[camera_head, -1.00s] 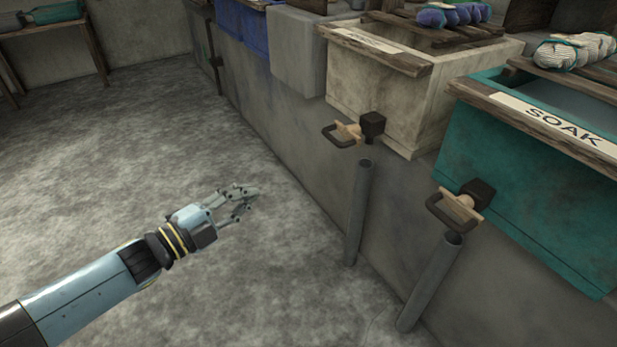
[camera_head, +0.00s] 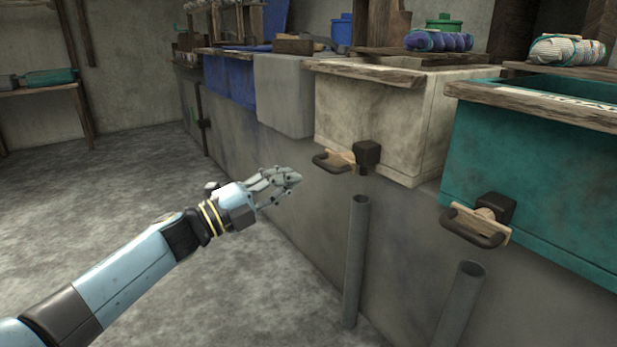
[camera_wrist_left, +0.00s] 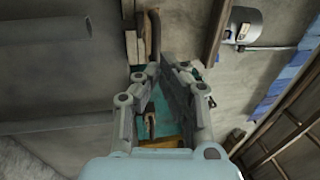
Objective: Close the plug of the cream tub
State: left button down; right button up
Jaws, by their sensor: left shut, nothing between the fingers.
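The cream tub (camera_head: 372,112) stands on the ledge in the head view. Low on its front is its plug (camera_head: 338,161), a pale wooden piece with a dark loop handle that sticks out to the left, joined to a black block (camera_head: 367,156). My left gripper (camera_head: 294,178) is shut and empty, a little left of the handle and slightly lower, apart from it in the picture. In the left wrist view my gripper (camera_wrist_left: 158,74) has a wooden piece with a dark curved bar beyond its fingers; I cannot tell which plug this is. My right gripper is not in view.
The teal tub (camera_head: 545,165) at the right has a similar plug (camera_head: 480,222). Grey upright pipes (camera_head: 356,265) stand below the plugs. A grey tub (camera_head: 284,95) and blue tubs (camera_head: 228,80) are farther left. The floor (camera_head: 90,190) at the left is clear.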

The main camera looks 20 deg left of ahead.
aim_at(320, 166)
pick_arm(q)
jog(key=b+x, duration=0.1)
jog(key=x, duration=0.3)
jog(key=shift+f, duration=0.15)
jog(key=shift+w+d+r, duration=0.25)
jog(key=shift+w+d, duration=0.1)
jog(key=shift+w, duration=0.1)
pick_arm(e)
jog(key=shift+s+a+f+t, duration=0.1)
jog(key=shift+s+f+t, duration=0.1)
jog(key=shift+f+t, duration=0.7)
pick_arm(q)
jog(key=shift+w, duration=0.1)
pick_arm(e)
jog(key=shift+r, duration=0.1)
pick_arm(q)
jog(key=x, duration=0.3)
jog(key=shift+w+d+f, duration=0.1)
jog(key=shift+d+f, duration=0.05)
jog(key=shift+f, duration=0.15)
jog(key=shift+r, duration=0.1)
